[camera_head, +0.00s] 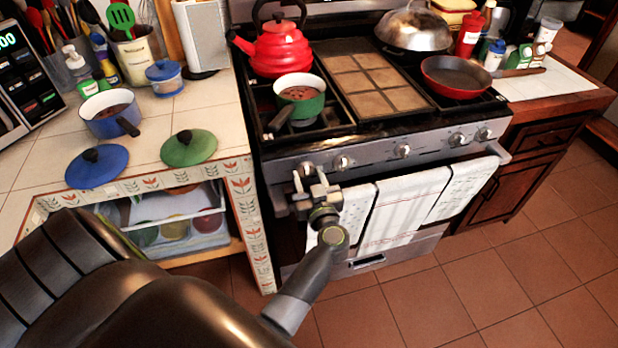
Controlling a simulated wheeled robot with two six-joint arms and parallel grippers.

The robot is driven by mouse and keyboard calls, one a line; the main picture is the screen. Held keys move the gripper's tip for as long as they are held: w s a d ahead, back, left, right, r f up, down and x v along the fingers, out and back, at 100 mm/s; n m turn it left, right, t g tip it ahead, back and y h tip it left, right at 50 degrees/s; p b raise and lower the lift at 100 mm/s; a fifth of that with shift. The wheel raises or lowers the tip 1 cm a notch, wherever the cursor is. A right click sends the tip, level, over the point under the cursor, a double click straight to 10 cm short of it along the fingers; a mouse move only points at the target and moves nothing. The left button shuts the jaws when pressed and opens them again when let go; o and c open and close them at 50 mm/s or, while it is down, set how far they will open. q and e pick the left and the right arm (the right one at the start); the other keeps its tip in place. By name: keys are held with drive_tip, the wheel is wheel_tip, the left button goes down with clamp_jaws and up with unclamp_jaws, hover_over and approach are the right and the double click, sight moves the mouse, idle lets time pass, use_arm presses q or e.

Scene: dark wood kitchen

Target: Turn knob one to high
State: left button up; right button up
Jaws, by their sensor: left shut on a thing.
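The stove's front panel (375,155) carries a row of several silver knobs. My left gripper (308,178) reaches up from below to the leftmost knob (306,168) and is shut on it. The fingers hide part of that knob, so its exact setting cannot be read. The second knob (343,162) is just to the right, close to the gripper but clear of it. The middle knob (402,150) and the two right knobs, one of them here (457,139), are untouched. My right gripper is not in view.
A green pot (301,103) stands on the front left burner, its handle over the stove's front left edge. A red kettle (279,50) is behind it, a red pan (455,80) at right. Towels (405,205) hang on the oven handle just right of the gripper. The floor is clear.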

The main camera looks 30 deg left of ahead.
use_arm(q)
drive_tip(key=shift+r+n+p, duration=0.1)
drive_tip(key=shift+n+p, duration=0.7)
drive_tip(key=shift+n, duration=0.3)
drive_tip(key=shift+n+p, duration=0.35)
drive_tip(key=shift+n, duration=1.65)
drive_tip(key=shift+s+a+n+p, duration=0.1)
drive_tip(key=shift+n+p, duration=0.25)
drive_tip(key=shift+n, duration=0.85)
drive_tip(key=o, duration=1)
drive_tip(key=shift+c, duration=0.2)
